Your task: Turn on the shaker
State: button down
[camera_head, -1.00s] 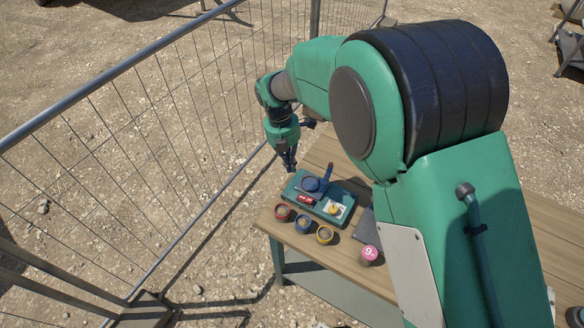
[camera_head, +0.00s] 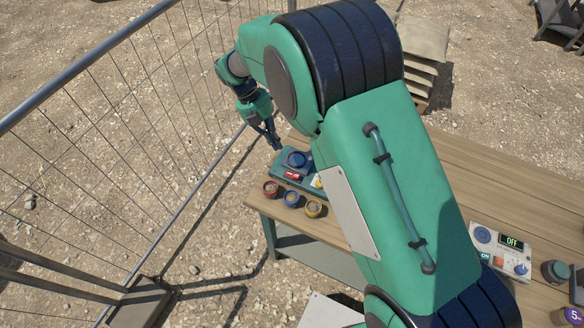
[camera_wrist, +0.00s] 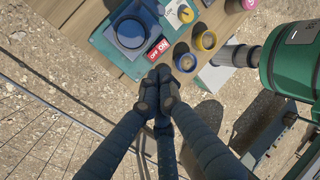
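A teal device (camera_head: 281,171) with a round dark-blue top (camera_head: 297,159) and a red-and-white switch (camera_head: 293,175) sits at the table's left end. I cannot tell for sure whether this is the shaker. The wrist view shows the switch (camera_wrist: 157,49) marked ON and OFF, with the blue top (camera_wrist: 131,31) beside it. My gripper (camera_head: 273,141) hangs off the device's far left corner. In the wrist view its fingertips (camera_wrist: 160,88) are together and empty, just below the switch in the picture. A white unit (camera_head: 488,258) with a display reading OFF stands at the right. My arm hides the device's right part.
Red (camera_head: 271,189), blue (camera_head: 292,198) and yellow (camera_head: 314,208) round containers stand along the table's front edge. A dark container (camera_head: 555,271) is right of the white unit. A wire fence (camera_head: 120,130) runs close on the left. The table's back right is clear.

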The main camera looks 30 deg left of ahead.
aim_at(296, 176)
dwell(0.4)
jog(key=shift+d, duration=0.1)
jog(key=x, duration=1.4)
jog(key=shift+d+r+b, duration=0.15)
jog(key=shift+b, duration=0.25)
